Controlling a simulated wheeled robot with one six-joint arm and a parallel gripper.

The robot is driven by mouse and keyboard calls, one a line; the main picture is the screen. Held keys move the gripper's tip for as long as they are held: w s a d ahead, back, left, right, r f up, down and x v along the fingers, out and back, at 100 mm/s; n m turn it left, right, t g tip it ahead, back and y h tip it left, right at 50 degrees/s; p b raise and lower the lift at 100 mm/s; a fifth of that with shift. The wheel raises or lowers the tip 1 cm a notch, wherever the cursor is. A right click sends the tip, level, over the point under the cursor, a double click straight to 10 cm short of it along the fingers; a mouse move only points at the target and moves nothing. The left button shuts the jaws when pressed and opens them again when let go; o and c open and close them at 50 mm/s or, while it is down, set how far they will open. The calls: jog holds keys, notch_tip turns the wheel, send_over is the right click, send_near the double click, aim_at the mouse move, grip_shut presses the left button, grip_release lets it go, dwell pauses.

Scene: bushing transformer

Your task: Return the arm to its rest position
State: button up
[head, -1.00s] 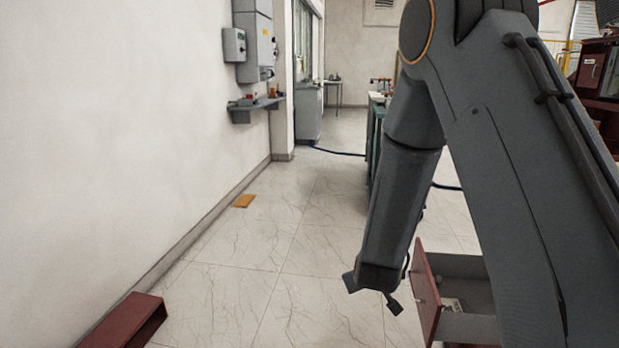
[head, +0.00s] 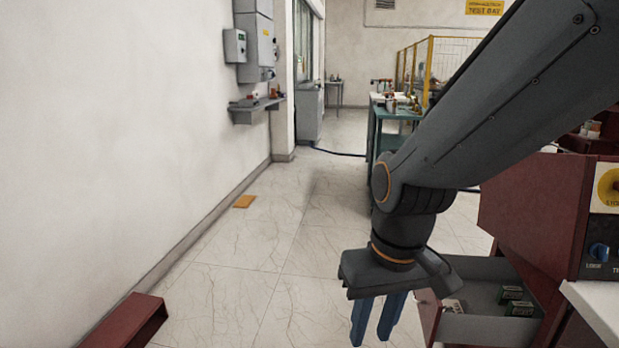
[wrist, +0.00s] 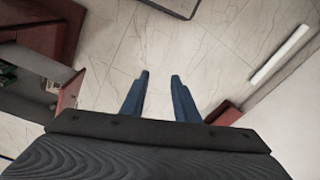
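My gripper (head: 374,325) hangs from my arm in the middle right of the head view, pointing down over the tiled floor. Its two blue fingers are apart with nothing between them. An open drawer (head: 490,328) stands just right of the gripper and holds small green boxes (head: 512,294). I cannot tell how near the fingers are to the drawer front.
A dark red cabinet (head: 535,205) with a control panel stands at the right. A dark red open box (head: 128,322) lies by the left wall. An orange piece (head: 243,201) lies on the floor. A green workbench (head: 378,135) stands farther back. The floor between is clear.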

jog(key=s+d+r+m+h+p, duration=0.1)
jog(key=s+d+r+m+p, duration=0.1)
jog(key=d+r+p, duration=0.7)
jog(key=s+p, duration=0.1)
jog(key=p, duration=0.5)
jog(key=shift+s+d+r+m+g+p, duration=0.25)
jog(key=shift+s+r+m+g+p, duration=0.05)
jog(key=shift+s+m+g+p, duration=0.1)
